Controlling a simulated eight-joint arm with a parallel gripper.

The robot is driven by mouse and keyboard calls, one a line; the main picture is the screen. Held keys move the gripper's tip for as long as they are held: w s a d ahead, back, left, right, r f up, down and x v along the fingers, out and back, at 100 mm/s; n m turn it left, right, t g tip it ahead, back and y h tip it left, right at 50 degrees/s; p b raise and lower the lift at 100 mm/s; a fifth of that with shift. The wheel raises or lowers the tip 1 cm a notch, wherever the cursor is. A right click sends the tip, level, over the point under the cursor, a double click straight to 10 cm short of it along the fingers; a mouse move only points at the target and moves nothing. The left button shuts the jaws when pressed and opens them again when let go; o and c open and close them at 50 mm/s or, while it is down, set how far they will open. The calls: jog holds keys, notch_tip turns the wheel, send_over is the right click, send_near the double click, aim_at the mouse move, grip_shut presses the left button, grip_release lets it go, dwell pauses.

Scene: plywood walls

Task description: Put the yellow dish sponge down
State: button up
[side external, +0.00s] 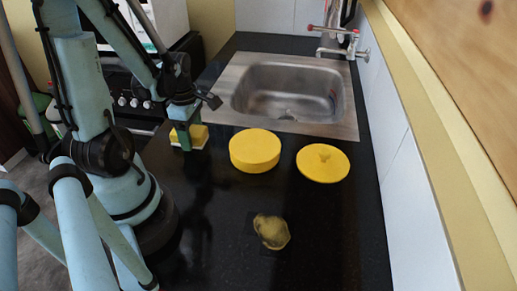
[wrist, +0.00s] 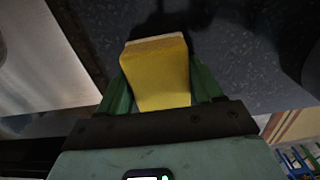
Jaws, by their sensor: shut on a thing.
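The yellow dish sponge (wrist: 157,75) has a pale layer along one face. My gripper (wrist: 160,92) is shut on it, with a green finger on each side. In the side external view the sponge (side external: 198,133) is at the left part of the black counter (side external: 210,230), near the stove side. My gripper (side external: 185,135) is pointing down there with a green finger in front of the sponge. The sponge is at or just above the counter surface; I cannot tell whether it touches.
A round yellow container (side external: 255,151) stands right of the sponge, with a flat yellow lid (side external: 323,163) farther right. A crumpled brownish-yellow item (side external: 271,231) lies nearer the front. A steel sink (side external: 290,92) is behind. The front counter has free room.

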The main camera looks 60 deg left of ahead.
aim_at(191, 130)
jog(key=shift+f, duration=0.35)
jog(key=o, duration=1.1)
jog(key=shift+r, duration=6.25)
jog(key=w+d+m+t, duration=0.2)
jog(key=d+m, duration=0.3)
jog(key=m, duration=0.4)
jog(key=w+d+r+m+t, duration=0.1)
jog(key=w+d+m, duration=0.3)
jog(key=m, duration=0.5)
jog(key=w+d+r+m+t, duration=0.1)
jog(key=w+d+m+t, duration=0.2)
jog(key=d+m, duration=0.5)
jog(key=shift+w+d+m+t, duration=0.2)
jog(key=shift+w+m+t, duration=0.1)
jog(key=shift+m+t, duration=0.25)
